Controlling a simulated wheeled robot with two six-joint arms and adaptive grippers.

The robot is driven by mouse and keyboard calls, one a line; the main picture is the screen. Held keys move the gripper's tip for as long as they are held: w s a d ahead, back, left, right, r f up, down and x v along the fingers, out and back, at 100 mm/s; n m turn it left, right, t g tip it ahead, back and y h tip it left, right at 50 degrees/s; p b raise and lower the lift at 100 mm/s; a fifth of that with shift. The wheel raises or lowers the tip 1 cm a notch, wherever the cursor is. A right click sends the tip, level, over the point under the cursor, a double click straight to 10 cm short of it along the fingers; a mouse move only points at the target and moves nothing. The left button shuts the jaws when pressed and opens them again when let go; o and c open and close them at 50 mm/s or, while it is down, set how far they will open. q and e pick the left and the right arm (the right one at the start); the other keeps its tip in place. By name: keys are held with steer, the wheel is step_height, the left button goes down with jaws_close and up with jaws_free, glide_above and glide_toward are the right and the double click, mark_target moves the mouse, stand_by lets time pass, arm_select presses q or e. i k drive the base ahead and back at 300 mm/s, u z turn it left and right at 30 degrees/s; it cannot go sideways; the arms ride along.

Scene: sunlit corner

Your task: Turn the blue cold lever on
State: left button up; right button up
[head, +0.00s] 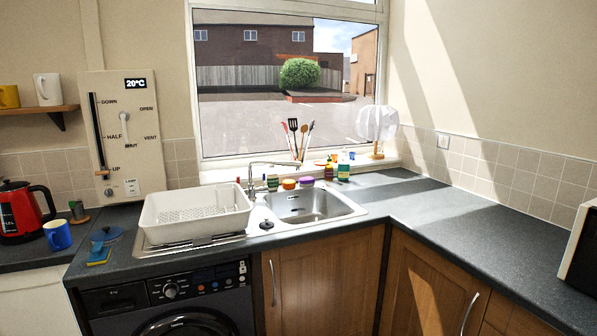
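A chrome tap (272,164) stands behind the steel sink (312,207), its spout reaching to the right over the basin. Small coloured items crowd the tap's base, and I cannot make out a blue cold lever among them or tell its position. Neither of my grippers shows in the head view.
A white dish rack (195,217) stands left of the sink. A wall panel (122,135) carries a dark slider and a white lever. A red kettle (22,210) and blue mug (57,234) stand at the left. The right worktop (470,225) is mostly clear.

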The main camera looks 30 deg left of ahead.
mark_target(264, 189)
steer(key=u, duration=0.1)
steer(key=i, duration=1.6)
steer(key=u, duration=0.35)
